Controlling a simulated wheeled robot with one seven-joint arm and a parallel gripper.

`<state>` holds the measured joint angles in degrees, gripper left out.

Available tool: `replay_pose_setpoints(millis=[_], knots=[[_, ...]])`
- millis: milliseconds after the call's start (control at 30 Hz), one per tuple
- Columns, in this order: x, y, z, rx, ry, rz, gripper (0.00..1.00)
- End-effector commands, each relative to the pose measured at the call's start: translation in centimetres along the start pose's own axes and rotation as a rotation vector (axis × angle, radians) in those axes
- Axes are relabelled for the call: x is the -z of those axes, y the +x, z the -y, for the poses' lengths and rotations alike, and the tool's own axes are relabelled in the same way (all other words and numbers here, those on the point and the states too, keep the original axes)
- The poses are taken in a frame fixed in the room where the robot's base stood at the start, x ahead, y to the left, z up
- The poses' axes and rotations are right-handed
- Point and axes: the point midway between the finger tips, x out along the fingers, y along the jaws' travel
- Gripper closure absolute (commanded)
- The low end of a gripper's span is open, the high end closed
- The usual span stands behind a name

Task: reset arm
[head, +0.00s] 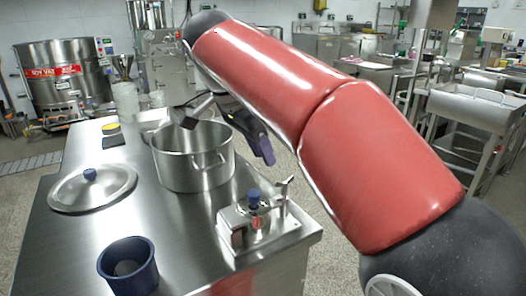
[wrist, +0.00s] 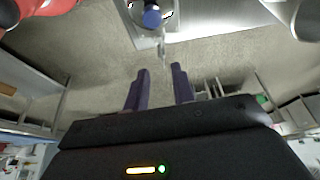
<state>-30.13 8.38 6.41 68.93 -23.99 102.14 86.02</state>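My red arm stretches across the head view from the lower right to the upper left and bends down behind the pot. My gripper (head: 264,150) hangs beside the right side of the steel pot, partly hidden by the arm. In the wrist view my gripper (wrist: 160,70) shows two purple fingers apart with nothing between them. Beyond them are the floor and the edge of the steel table with a blue-knobbed fixture (wrist: 152,17).
The steel table (head: 75,225) carries an open pot (head: 190,170), a lid (head: 92,192), a blue cup (head: 128,268) and a clamp-like fixture (head: 262,222). A mill machine (head: 165,65) stands at the back, with a soy vat (head: 66,75) at left. Open floor lies right of the table.

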Motion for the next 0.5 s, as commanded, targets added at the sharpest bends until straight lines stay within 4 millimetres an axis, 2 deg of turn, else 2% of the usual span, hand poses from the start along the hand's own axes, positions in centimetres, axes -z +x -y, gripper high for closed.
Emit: replay_pose_setpoints(millis=[167,267,367,500], knots=[[0.2,0.2,-0.4,0.003,-0.014,0.002,0.75],[1.1,1.1,-2.0,0.021,-0.078,0.015,0.75],[2.2,2.8,-5.1,0.061,-0.200,0.035,0.75],[2.7,6.5,-10.6,0.148,-0.402,0.056,0.75]])
